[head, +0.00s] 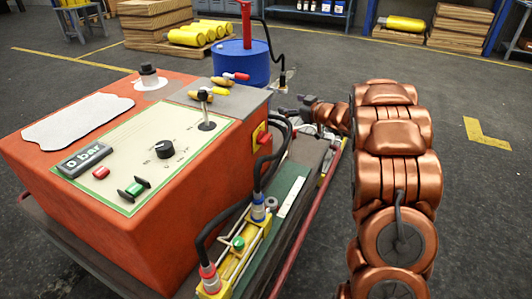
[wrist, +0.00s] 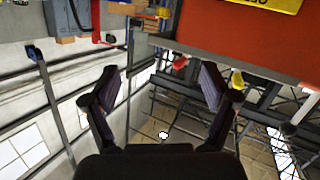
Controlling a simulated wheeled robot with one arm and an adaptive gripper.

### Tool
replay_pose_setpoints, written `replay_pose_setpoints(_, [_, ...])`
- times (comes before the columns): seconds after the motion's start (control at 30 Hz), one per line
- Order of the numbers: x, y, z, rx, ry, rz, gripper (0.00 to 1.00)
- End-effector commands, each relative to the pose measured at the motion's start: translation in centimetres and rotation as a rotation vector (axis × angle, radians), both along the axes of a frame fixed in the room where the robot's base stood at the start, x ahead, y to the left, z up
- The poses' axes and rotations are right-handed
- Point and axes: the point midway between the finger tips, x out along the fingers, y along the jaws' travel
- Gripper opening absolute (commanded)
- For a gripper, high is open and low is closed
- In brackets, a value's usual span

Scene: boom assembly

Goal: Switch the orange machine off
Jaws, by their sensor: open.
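The orange machine (head: 105,225) stands at the left of the head view. Its sloped panel (head: 125,150) carries a display reading "0 bar" (head: 85,160), a red button (head: 101,172), a green switch (head: 134,188) and a black knob (head: 165,149). A red knob on a yellow plate (head: 260,135) is on its right side face. My gripper (head: 290,112) is beyond that side, small and partly hidden by cables in the head view. In the wrist view, my gripper (wrist: 158,72) is open with nothing between its fingers. The machine's orange face (wrist: 245,30) fills the upper right there.
Black hoses (head: 270,165) and a yellow-framed cylinder (head: 240,240) line the machine's right side. A blue drum (head: 240,65) stands behind it. Yellow cylinders (head: 200,33) lie on wood at the back. The floor right of my arm is clear.

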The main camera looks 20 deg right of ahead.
Motion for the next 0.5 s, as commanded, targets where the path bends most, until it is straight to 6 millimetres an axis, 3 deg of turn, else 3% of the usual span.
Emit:
replay_pose_setpoints(0.03, [-0.1, 0.2, -3.3, 0.031, -0.011, 0.051, 0.85])
replay_pose_setpoints(0.2, [-1.8, 2.0, -8.8, 0.143, -0.048, 0.240, 0.85])
replay_pose_setpoints(0.33, [-3.3, 3.1, -11.5, 0.216, -0.065, 0.350, 0.85])
replay_pose_setpoints(0.5, [-4.6, 3.8, -12.9, 0.271, -0.073, 0.424, 0.85])
